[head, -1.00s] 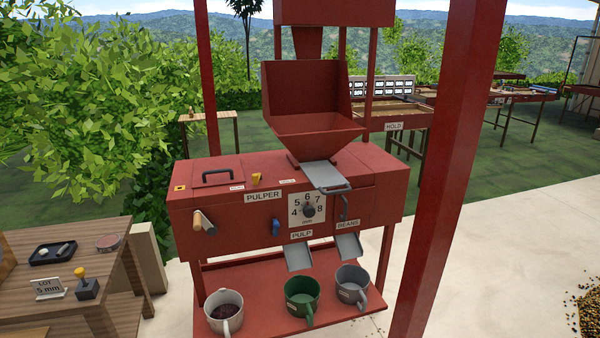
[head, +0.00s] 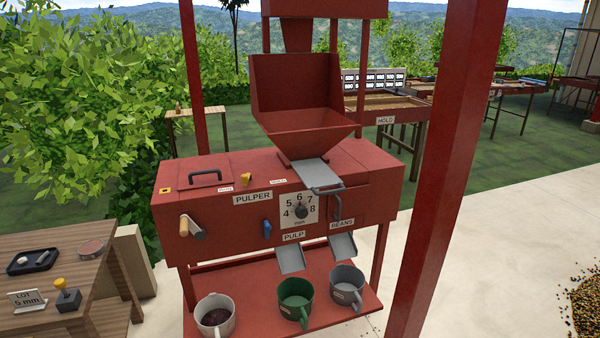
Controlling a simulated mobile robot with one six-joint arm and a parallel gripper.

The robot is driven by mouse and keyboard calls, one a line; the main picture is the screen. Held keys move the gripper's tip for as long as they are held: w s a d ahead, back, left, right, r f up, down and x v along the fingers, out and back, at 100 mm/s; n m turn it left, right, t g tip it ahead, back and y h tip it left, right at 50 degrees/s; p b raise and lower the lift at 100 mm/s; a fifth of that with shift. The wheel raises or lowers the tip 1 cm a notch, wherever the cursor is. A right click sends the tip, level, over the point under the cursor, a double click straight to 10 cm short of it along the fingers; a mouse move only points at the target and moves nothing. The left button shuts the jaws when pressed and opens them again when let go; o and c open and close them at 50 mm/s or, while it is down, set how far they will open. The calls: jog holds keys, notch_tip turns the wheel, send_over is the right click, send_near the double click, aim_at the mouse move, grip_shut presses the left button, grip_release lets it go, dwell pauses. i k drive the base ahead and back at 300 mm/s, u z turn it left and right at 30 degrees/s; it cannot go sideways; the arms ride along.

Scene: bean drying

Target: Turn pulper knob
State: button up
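The red pulper (head: 215,228) stands ahead, with a hopper on top and a label reading PULPER. Its dark round knob (head: 301,212) sits in the middle of a white dial plate (head: 287,216) marked from 4 to 8 and mm. The knob's pointer is too small to read surely. A lot card (head: 27,300) on the wooden table at the left reads LOT 5 mm. My gripper is not in view.
A crank with a wooden grip (head: 184,226), a blue lever (head: 267,229) and a grey handle (head: 336,207) stick out near the dial. Chutes for pulp (head: 290,259) and beans (head: 343,246) hang above several cups. A red post (head: 450,160) stands at the right.

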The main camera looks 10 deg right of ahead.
aim_at(301, 212)
jog(key=k, duration=1.35)
jog(key=u, duration=0.3)
jog(key=i, duration=0.85)
jog(key=u, duration=0.6)
jog(key=i, duration=0.7)
jog(key=u, duration=0.2)
